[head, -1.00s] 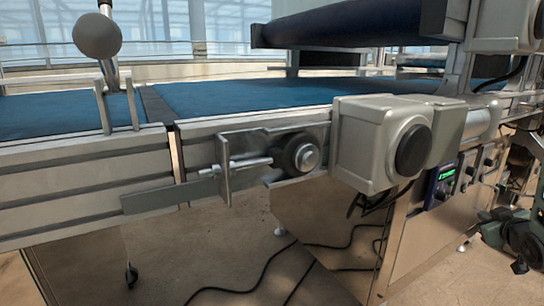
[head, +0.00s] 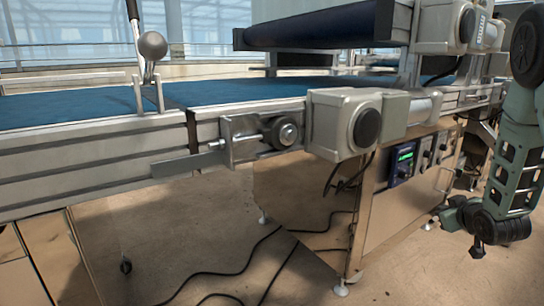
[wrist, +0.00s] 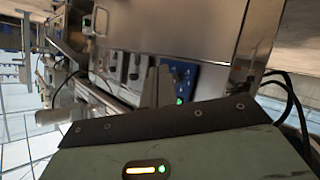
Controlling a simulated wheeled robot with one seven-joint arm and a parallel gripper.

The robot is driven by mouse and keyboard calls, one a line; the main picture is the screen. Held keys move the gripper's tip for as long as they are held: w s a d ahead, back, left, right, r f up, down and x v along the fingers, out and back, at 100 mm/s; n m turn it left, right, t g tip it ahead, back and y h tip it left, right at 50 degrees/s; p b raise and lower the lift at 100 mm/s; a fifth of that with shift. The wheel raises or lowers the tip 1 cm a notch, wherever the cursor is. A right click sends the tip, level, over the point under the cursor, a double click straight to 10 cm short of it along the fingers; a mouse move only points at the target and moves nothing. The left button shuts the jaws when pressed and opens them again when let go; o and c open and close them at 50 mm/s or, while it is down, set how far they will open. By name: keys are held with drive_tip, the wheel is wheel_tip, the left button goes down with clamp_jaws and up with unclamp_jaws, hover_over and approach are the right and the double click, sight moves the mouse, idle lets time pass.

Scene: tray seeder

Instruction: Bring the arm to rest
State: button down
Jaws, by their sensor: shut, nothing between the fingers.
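My gripper shows in the wrist view, its grey fingertips (wrist: 158,84) together and empty beyond the dark edge of my green wrist housing. Behind the fingers are the blue control unit and steel cabinet of the seeder line, some way off. In the head view, part of my green and black arm hangs bent at the right edge, in front of the floor and clear of the machine. I cannot make out the fingertips in that view.
A conveyor with a blue belt (head: 60,112) runs across the head view. A grey motor box (head: 338,125) juts from its side, above a steel cabinet with a display (head: 402,163). Black cables (head: 225,272) lie on the floor. The floor in front is otherwise open.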

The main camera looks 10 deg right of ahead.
drive_tip(key=s+a+r+g+y, duration=0.15)
drive_tip(key=s+a+g, duration=0.45)
drive_tip(key=a, duration=0.7)
drive_tip(key=s+a+r+g+y, duration=0.1)
drive_tip(key=s+a+g+y, duration=0.2)
drive_tip(key=s+a, duration=0.8)
drive_tip(key=s+a+r+n+g+p, duration=0.25)
drive_tip(key=s+a+r+p, duration=0.3)
drive_tip(key=a, duration=0.55)
drive_tip(key=s+a+r+n+g+p, duration=0.1)
drive_tip(key=s+a+r+n+p, duration=0.45)
drive_tip(key=a, duration=0.45)
wheel_tip(320, 180, up, 39)
drive_tip(key=m+p, duration=0.1)
drive_tip(key=p, duration=3.5)
drive_tip(key=shift+s+a+f+y+p, duration=0.15)
drive_tip(key=shift+s+f+y+p, duration=0.05)
drive_tip(key=shift+s+y+p, duration=0.2)
drive_tip(key=shift+f, duration=0.1)
